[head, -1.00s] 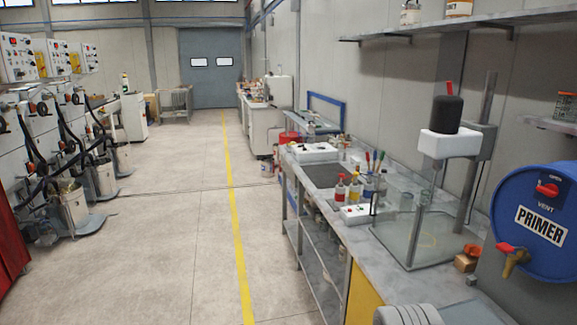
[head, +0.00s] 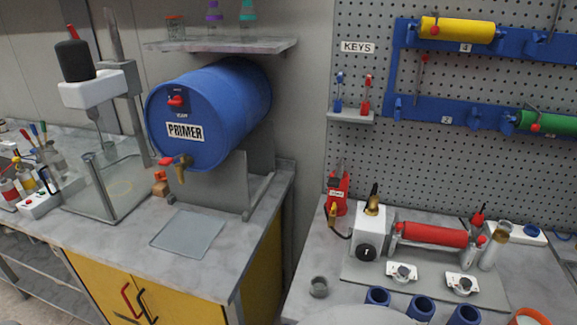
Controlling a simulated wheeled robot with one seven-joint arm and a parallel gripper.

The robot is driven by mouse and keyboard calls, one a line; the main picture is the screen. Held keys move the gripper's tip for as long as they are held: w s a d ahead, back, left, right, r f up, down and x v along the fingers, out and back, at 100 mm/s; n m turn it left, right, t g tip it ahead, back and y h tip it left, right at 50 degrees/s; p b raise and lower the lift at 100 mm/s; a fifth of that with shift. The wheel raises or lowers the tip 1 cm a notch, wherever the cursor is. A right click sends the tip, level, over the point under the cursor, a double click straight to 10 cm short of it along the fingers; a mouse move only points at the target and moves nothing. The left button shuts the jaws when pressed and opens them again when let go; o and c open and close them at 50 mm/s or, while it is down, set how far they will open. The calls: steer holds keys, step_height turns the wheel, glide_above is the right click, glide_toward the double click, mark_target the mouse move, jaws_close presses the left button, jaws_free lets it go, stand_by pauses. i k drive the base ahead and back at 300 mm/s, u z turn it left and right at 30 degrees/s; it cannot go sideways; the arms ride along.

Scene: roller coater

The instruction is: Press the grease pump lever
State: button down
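A small red unit (head: 338,193) with a pale label and a dark upper part stands at the back left of the right-hand bench. It may be the grease pump, but the label is too small to read and I cannot make out its lever for certain. A white block with a black knob (head: 366,252) and a brass-and-black top stands just right of it. My gripper is not in view. Only a pale rounded part, probably of my arm, shows at the bottom edge.
A red roller (head: 434,234) lies on a stand on the right-hand bench (head: 297,291). Blue cups (head: 421,308) stand at its front. A blue primer drum (head: 210,112) sits on the left bench. A gap separates the benches. A pegboard (head: 375,65) stands behind.

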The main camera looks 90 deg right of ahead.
mark_target(334, 182)
steer(key=u, duration=0.05)
steer(key=k, duration=0.5)
steer(key=z, duration=0.95)
steer(key=i, duration=0.5)
steer(key=u, duration=0.05)
